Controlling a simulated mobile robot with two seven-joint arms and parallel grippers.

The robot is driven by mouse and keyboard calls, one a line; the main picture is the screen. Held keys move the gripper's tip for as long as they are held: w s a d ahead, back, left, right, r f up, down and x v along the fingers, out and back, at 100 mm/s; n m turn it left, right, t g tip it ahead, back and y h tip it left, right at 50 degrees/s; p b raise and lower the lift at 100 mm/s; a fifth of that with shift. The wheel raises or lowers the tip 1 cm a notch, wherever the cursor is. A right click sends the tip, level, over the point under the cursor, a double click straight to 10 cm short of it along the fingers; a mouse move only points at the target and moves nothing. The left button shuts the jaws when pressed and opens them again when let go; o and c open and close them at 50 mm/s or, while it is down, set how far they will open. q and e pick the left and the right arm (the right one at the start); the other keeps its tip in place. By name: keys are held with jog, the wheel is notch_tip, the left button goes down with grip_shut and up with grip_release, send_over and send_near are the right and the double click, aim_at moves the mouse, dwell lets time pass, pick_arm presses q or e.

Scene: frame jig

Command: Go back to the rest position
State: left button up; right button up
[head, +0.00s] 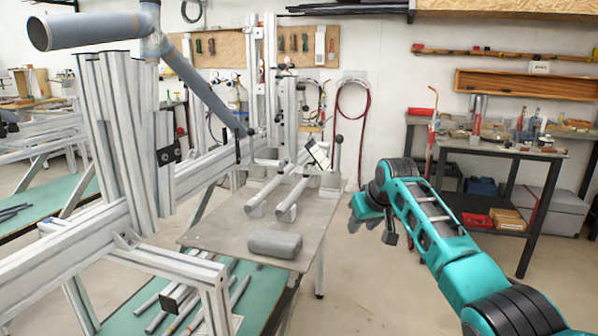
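My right arm (425,215) comes in from the lower right, teal with dark joint rings. Its wrist bends down, and my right gripper (371,226) hangs in the air just right of the grey jig table (220,228). The gripper is small and partly turned away, so whether its fingers are open or shut is unclear. No object shows in it, and it touches nothing that I can see. My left arm and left gripper are not in view.
The frame jig (125,150) of pale metal profiles fills the left, with a grey tube (95,30) jutting at top. A grey block (275,243) lies on the jig table. A dark workbench (500,150) stands at the back right. Open floor (400,295) surrounds my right arm.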

jog(key=s+d+f+t+p, duration=0.1)
jog(key=s+f+p, duration=0.1)
jog(key=s+f, duration=0.7)
jog(key=s+f+t+p, duration=0.1)
jog(key=s+f, duration=0.6)
jog(key=f, duration=0.5)
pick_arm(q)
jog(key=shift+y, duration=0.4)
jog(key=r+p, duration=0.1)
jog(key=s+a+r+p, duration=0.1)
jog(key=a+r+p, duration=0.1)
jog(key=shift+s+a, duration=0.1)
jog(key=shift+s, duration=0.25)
pick_arm(e)
jog(key=s+d+r+t, duration=0.1)
jog(key=s+d+t, duration=0.1)
jog(key=s, duration=2.2)
jog(key=shift+s+r+m, duration=0.2)
jog(key=shift+s+m, duration=0.1)
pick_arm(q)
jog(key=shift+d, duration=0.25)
pick_arm(e)
jog(key=shift+w+d, duration=0.1)
